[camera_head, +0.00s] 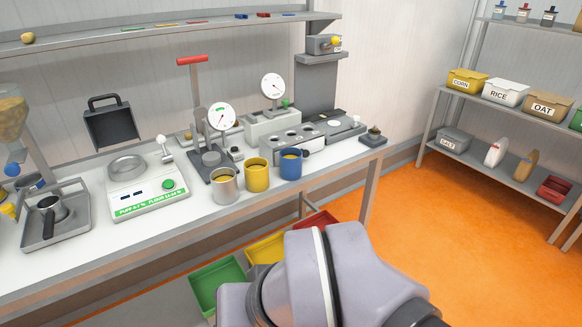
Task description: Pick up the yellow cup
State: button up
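The yellow cup (257,177) stands upright near the front edge of the white-topped workbench (190,228). It is between a silver cup (224,187) on its left and a blue cup (290,165) on its right, with narrow gaps. Its open top faces up and its inside looks yellowish. My arm's grey-purple links fill the lower middle of the picture, in front of and below the bench. My gripper does not show, so its position relative to the cup and its opening cannot be seen.
Behind the cups stand a dial gauge press (219,124) and a grey block with holes (292,136). A scale (145,188) is to the left. Green (217,287) and yellow bins (266,249) sit below the bench. Orange floor is open at right, before a shelf rack (493,170).

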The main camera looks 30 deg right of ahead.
aim_at(257, 175)
jog(key=i+l+z, duration=0.1)
jog(key=i+z, duration=0.45)
jog(key=z, duration=0.3)
jog(key=i+j+z, duration=0.1)
jog(key=i+z, duration=0.3)
jog(key=i+j+z, duration=0.15)
jog(key=z, duration=0.25)
